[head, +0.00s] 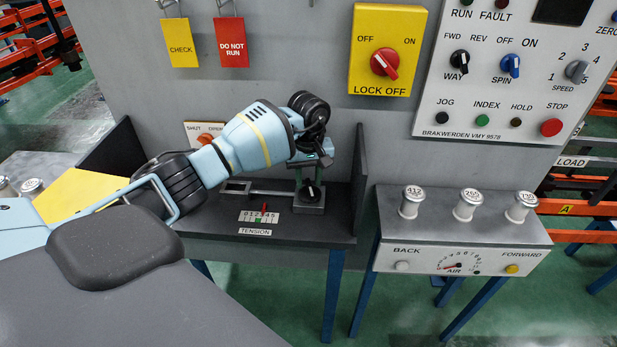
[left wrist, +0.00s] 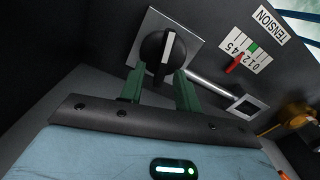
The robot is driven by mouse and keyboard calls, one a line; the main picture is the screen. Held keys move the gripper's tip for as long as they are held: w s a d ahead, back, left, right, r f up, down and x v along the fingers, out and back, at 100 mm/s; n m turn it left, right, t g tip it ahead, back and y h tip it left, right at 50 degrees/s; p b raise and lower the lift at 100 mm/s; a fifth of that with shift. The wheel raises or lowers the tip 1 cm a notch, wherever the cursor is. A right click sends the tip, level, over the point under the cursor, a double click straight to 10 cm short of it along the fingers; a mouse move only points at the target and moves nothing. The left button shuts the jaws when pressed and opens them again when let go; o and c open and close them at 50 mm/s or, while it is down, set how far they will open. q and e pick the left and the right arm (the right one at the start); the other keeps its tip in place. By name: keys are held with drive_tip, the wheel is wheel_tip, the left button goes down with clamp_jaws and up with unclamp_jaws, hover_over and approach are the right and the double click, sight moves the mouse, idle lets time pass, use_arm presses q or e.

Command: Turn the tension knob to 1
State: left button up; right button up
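The tension knob (head: 312,191) is black with a white mark, on a grey block at the right of the dark shelf. It also shows in the left wrist view (left wrist: 162,52) on its square plate. My left gripper (head: 316,174) is just above it in the head view. In the left wrist view its two green fingers (left wrist: 160,80) are apart, with the tips close to the knob's near edge, one to each side. I cannot tell whether they touch it. The tension scale (head: 258,216) has a red pointer (head: 264,208) around 3. My right gripper is not in view.
A dark upright side panel (head: 360,185) stands close to the right of the knob. A lock-off switch (head: 385,63) and a control panel (head: 470,125) are above. A metal slide bar (head: 262,191) runs left from the knob block. A stand (head: 470,240) with several weights is to the right.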

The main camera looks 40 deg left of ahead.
use_arm(q)
drive_tip(key=shift+c, duration=0.4)
clamp_jaws()
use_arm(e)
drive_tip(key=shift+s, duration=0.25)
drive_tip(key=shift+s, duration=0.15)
use_arm(q)
drive_tip(key=shift+s+n, duration=0.1)
drive_tip(key=shift+n, duration=0.2)
